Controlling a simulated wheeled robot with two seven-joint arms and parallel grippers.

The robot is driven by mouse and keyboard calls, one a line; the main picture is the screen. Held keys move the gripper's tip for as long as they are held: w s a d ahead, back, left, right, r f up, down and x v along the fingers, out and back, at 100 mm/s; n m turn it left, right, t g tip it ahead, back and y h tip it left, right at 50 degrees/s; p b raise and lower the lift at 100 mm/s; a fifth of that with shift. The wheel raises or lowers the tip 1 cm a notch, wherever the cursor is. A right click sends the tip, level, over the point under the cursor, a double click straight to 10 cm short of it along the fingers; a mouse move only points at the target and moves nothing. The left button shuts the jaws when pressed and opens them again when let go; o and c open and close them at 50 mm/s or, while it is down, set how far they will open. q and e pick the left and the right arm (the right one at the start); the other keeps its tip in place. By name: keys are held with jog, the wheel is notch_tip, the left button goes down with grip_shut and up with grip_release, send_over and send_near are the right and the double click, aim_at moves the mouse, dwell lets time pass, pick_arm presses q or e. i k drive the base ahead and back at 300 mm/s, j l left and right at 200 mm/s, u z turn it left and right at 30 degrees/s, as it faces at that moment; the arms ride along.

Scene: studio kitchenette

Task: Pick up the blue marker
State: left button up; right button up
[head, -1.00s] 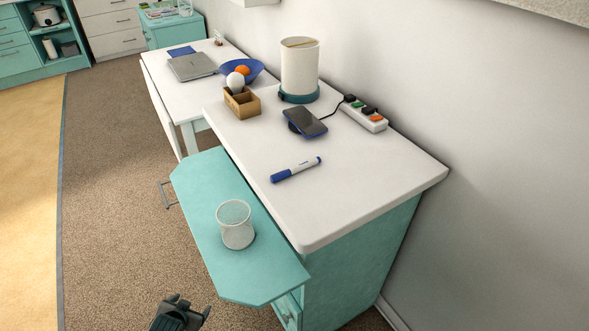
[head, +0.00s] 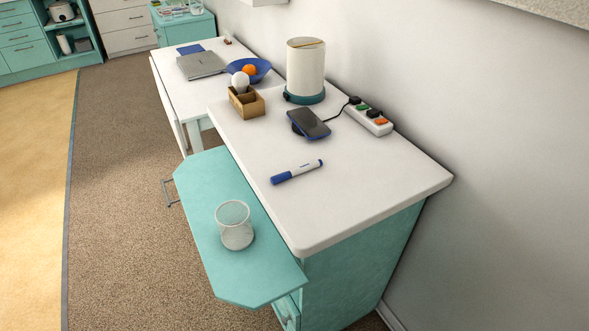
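The blue marker (head: 297,172) lies on its side on the white tabletop (head: 350,200), near the left edge of that surface. It has a white middle and blue ends. Nothing touches or covers it. Neither of my grippers shows in the head view now.
A mesh cup (head: 235,226) stands on the lower teal shelf (head: 200,180). Behind the marker are a phone on a stand (head: 309,123), a power strip (head: 369,118), a lamp (head: 306,68) and a wooden box (head: 246,102). The tabletop's front part is clear. A wall borders the right.

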aim_at(281, 178)
jog(key=i+l+u, duration=0.1)
jog(key=l+u, duration=0.25)
jog(key=l, duration=0.2)
jog(key=l+u, duration=0.3)
jog(key=l, duration=0.2)
